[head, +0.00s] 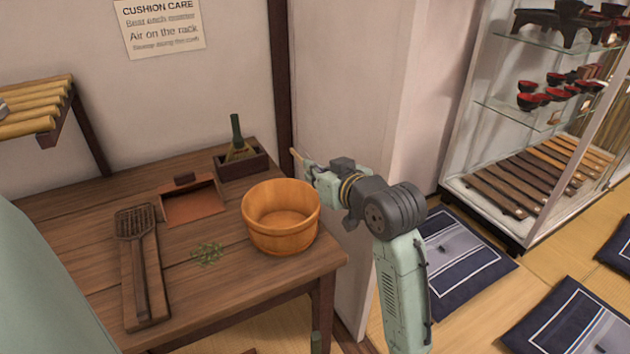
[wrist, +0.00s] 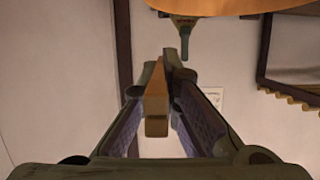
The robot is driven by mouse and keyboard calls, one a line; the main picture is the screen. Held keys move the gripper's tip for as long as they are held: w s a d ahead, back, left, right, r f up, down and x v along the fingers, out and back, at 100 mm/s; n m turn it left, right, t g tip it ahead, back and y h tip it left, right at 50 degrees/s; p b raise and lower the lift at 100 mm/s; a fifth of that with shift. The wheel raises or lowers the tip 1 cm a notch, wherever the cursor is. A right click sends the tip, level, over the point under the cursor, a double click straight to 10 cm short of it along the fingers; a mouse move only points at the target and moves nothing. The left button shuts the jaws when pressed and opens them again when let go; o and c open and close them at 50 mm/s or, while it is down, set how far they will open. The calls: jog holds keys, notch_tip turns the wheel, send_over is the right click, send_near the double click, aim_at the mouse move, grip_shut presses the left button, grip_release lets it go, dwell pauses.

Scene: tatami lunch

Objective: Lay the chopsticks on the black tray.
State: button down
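My gripper (head: 306,168) is raised to the right of the wooden table, beside the wall corner. A thin tan wooden piece, apparently the chopsticks (head: 296,155), sticks out from its fingertips. In the wrist view, a light wooden length, apparently the same chopsticks (wrist: 156,103), lies between the fingers of my gripper (wrist: 172,68), which close in on it. I cannot tell whether it is one stick or two. I cannot make out a black tray in either view.
The wooden table (head: 95,215) holds a wooden tub (head: 280,232), a dustpan (head: 192,203), a dark box (head: 243,167) with a green-handled brush, green scraps (head: 207,254) and a slotted tool (head: 135,226) on a board. A glass display case (head: 490,205) and dark cushions (head: 450,258) are at right.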

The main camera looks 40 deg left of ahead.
jog(key=shift+a+f, duration=0.1)
jog(key=shift+f, duration=1.7)
jog(key=shift+f+b, duration=0.3)
jog(key=shift+f, duration=0.3)
jog(key=c, duration=1.8)
grip_release()
jog(key=shift+r, duration=0.15)
